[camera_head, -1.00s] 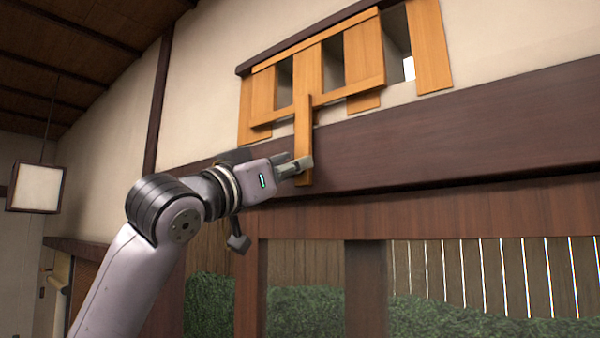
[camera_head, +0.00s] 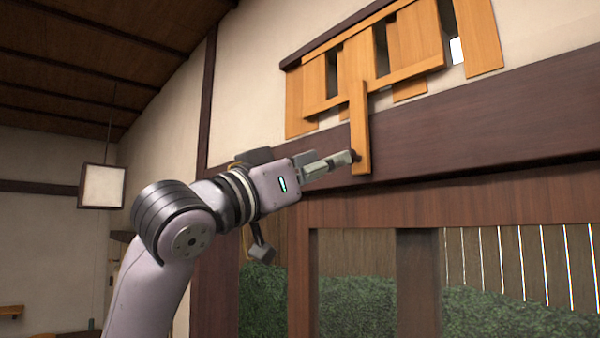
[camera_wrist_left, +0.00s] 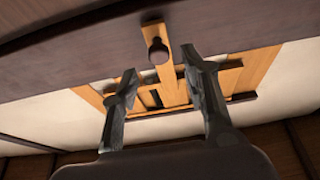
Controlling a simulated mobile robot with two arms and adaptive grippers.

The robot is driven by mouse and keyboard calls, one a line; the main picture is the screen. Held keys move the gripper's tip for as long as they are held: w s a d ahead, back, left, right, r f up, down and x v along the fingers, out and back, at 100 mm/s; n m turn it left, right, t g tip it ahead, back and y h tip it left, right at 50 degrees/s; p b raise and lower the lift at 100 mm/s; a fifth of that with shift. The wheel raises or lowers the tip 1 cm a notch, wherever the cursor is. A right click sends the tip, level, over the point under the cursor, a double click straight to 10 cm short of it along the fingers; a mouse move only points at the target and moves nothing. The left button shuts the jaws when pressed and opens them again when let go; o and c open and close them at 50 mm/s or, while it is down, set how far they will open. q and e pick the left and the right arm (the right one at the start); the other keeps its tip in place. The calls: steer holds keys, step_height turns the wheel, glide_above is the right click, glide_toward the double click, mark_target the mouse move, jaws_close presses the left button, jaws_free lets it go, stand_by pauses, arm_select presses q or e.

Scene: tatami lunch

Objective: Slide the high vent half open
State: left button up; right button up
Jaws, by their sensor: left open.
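The high vent (camera_head: 415,40) is a wooden slatted panel high on the wall, with narrow dark gaps between its slats, so it is partly open. A wooden handle strip (camera_head: 360,125) hangs from its slider over the dark beam. A dark round knob (camera_wrist_left: 157,50) sits near the strip's lower end. My left gripper (camera_head: 350,157) is open and empty at the strip's lower left, its fingertips close to the knob. In the left wrist view, the fingers (camera_wrist_left: 160,65) are spread with the knob framed between their tips; contact cannot be told. My right gripper is not in view.
The dark wall beam (camera_head: 480,120) runs just behind the strip. Below are a framed window (camera_head: 350,270) and a fence with hedge. A square lamp (camera_head: 102,187) hangs at the left. The air around the gripper is clear.

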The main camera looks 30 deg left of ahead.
arm_select(q)
steer(key=shift+v, duration=2.8)
steer(key=shift+w, duration=0.1)
steer(key=shift+a, duration=0.1)
